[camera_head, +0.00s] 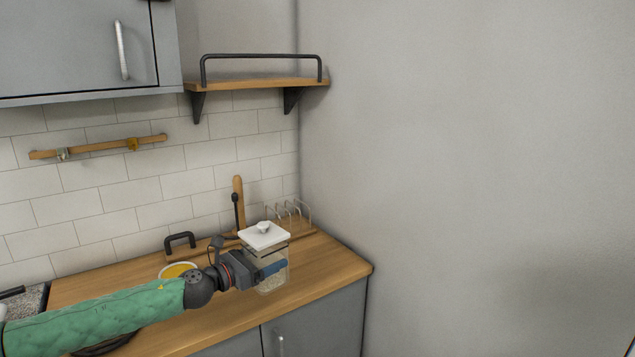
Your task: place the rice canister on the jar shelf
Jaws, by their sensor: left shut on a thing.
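The rice canister (264,238) is a clear jar with a white square lid and knob, with pale contents near its base. It is upright at the right part of the wooden counter. My left gripper (272,269) is shut on its body from the left and hides part of it. I cannot tell whether the canister touches the counter. The jar shelf (258,83) is a wooden wall shelf with a black rail, up above the counter in the corner, and looks empty. My right gripper is not in view.
A wire rack (290,212) and an upright wooden board (239,203) stand behind the canister. A yellow-topped round item (178,270) is left of it. A grey cabinet (75,45) hangs left of the shelf. A bare wall (450,150) closes the right side.

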